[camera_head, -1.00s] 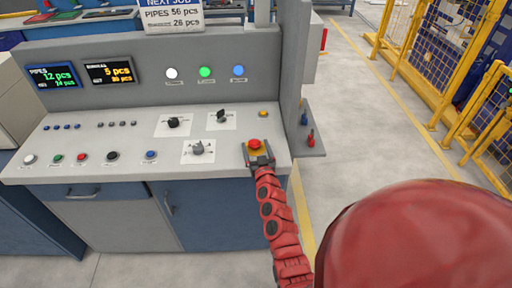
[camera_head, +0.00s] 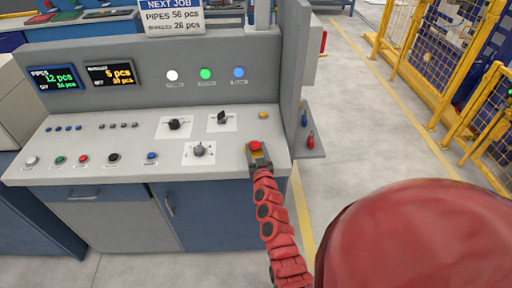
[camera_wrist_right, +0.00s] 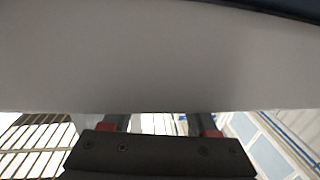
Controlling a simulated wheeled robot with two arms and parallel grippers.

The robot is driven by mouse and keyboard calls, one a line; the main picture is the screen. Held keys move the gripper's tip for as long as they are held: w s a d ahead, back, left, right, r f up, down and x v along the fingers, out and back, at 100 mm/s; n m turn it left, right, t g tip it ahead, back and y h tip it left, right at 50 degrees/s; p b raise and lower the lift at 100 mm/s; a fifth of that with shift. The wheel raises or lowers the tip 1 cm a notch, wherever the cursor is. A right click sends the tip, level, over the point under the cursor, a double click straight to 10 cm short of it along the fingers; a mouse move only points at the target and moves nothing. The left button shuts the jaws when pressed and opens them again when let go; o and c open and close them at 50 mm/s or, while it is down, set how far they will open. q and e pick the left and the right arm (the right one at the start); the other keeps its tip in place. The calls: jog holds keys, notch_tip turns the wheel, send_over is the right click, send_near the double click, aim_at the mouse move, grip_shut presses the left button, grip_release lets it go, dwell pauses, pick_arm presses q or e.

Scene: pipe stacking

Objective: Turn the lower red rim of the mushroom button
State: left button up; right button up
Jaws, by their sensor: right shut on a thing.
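The red mushroom button (camera_head: 255,146) sits on a yellow plate near the right front corner of the grey control console. My right gripper (camera_head: 257,151) is at the button from the front, with its dark fingers around it. It is shut on the button; the lower red rim is mostly hidden by the fingers. In the right wrist view, the two fingers (camera_wrist_right: 158,124) reach up behind a dark bar, and a plain grey surface hides their tips and the button. My left gripper is not in view.
The console top (camera_head: 95,143) carries several small buttons and rotary knobs, including a knob (camera_head: 199,150) left of my gripper. A side shelf (camera_head: 313,145) holds a blue and a red item. Yellow fencing (camera_head: 430,55) stands at the right, beyond open floor.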

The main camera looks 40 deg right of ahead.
jog(key=shift+w+a+r+m+g+h+p, duration=0.2)
jog(key=shift+m+g+h+p, duration=0.6)
jog(key=shift+p, duration=0.9)
jog(key=shift+w+a+r+m+g+h+p, duration=0.15)
jog(key=shift+m+g+h+p, duration=0.35)
jog(key=shift+h+p, duration=0.9)
jog(key=shift+s+f+m+p, duration=0.1)
jog(key=shift+f+m+p, duration=0.05)
jog(key=shift+m+p, duration=0.3)
jog(key=shift+f+m+g+h, duration=0.15)
jog(key=shift+m+g+h, duration=0.4)
jog(key=shift+g, duration=0.25)
jog(key=shift+a+m+g+h, duration=0.15)
jog(key=shift+m+g+h, duration=0.15)
jog(key=shift+g+h, duration=0.15)
jog(key=shift+f+m+g+h+b, duration=0.15)
jog(key=shift+m+g+h+b, duration=0.3)
jog(key=shift+b, duration=0.25)
jog(key=o, duration=1.4)
jog(key=shift+w+g, duration=0.2)
jog(key=shift+g, duration=0.1)
jog(key=shift+c, duration=0.2)
